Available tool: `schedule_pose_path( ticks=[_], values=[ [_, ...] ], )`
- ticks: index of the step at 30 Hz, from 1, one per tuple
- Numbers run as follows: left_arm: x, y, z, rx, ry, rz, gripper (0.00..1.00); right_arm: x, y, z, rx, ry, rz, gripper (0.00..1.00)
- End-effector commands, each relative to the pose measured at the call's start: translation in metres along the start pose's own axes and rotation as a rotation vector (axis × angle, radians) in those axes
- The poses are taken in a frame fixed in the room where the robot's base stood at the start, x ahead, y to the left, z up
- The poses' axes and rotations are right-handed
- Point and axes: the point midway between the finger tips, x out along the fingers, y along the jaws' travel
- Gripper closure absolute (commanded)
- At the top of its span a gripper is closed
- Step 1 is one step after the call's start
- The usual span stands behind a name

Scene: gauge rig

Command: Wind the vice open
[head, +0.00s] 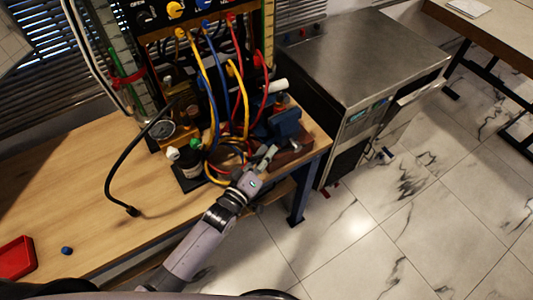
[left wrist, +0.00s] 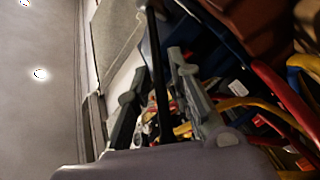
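The blue vice (head: 286,123) stands at the right end of the wooden bench, on a reddish-brown base (head: 294,147). My left gripper (head: 266,156) is at the near side of the vice, close to its front. In the left wrist view its two grey fingers (left wrist: 156,98) stand apart, with a thin dark bar (left wrist: 157,65) running between them. The bar looks like the vice's handle; gaps show beside it, so the fingers do not appear closed on it. In the head view the handle is hard to make out behind the gripper. My right gripper is not in view.
Yellow, blue and red hoses (head: 240,90) hang close behind the gripper. A pressure gauge (head: 162,129) and a dark bottle (head: 189,164) stand to the left. A metal cabinet (head: 350,65) is right of the bench (head: 90,190). A red tray (head: 17,258) lies far left.

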Motion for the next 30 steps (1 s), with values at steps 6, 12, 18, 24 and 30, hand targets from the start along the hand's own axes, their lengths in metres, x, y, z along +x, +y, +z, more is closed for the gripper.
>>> schedule_pose_path(
  ticks=[6,12,18,24,30],
  values=[
    [-0.0003,-0.0002,-0.0001,0.000,0.000,0.000,0.97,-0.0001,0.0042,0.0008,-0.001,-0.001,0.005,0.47],
    [-0.0003,-0.0002,0.0000,0.000,0.000,0.000,1.00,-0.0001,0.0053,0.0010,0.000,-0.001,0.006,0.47],
    [-0.0003,-0.0001,0.0000,0.000,0.000,0.000,1.00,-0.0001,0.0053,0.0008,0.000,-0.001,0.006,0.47],
    [-0.0003,0.0000,0.0000,-0.001,0.000,0.000,1.00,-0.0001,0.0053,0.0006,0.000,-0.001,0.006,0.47],
    [-0.0005,-0.0024,0.0019,-0.004,0.003,0.005,1.00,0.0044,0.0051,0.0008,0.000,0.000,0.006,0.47]
  ],
)
